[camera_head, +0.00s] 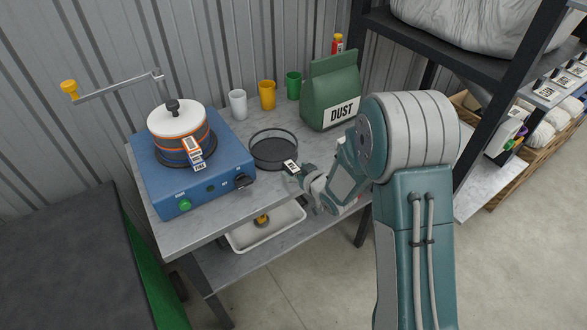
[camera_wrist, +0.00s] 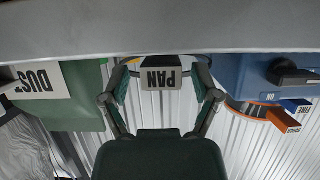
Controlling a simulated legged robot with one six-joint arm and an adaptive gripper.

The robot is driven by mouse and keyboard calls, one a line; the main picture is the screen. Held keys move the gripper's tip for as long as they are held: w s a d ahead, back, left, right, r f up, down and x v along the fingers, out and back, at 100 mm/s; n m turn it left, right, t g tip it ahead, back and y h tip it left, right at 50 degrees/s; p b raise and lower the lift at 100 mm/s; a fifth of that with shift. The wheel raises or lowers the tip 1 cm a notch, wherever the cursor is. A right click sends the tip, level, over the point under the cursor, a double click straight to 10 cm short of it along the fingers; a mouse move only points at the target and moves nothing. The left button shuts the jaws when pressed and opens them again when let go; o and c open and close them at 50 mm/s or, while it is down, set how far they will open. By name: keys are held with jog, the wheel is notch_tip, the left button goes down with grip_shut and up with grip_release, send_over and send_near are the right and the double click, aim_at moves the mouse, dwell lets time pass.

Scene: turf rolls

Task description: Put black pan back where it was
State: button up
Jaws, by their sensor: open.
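The black pan (camera_head: 273,150), round and shallow with a dark rim, rests on the grey table right of the blue machine. Its handle end carries a white PAN label (camera_head: 291,167) facing my arm. My gripper (camera_head: 301,176) is at that handle, low over the table's front edge. In the wrist view the picture is upside down, and the PAN label (camera_wrist: 161,77) sits between the two spread fingers of my gripper (camera_wrist: 161,88). The fingers look apart from the label. The pan's body is mostly hidden behind the label there.
The blue machine (camera_head: 222,160) with a white-lidded pot (camera_head: 177,120) and crank stands left. White, yellow and green cups (camera_head: 267,95) and a green DUST bag (camera_head: 330,90) stand behind. A white tray (camera_head: 265,236) lies on the lower shelf. A black rack (camera_head: 480,70) is right.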

jog(key=v, duration=1)
jog(key=shift+s+d, duration=0.15)
jog(key=s+d+r+m+h, duration=0.45)
jog(key=d+r+h, duration=0.25)
jog(key=d+r, duration=0.4)
jog(key=s+r+m+g, duration=0.1)
jog(key=s+r, duration=0.3)
jog(key=s, duration=0.6)
jog(key=s+r+m+g, duration=0.1)
jog(key=s+r+g, duration=0.2)
jog(key=s, duration=0.7)
jog(key=shift+r+g+h, duration=0.3)
jog(key=shift+r+g, duration=0.1)
jog(key=shift+g, duration=0.4)
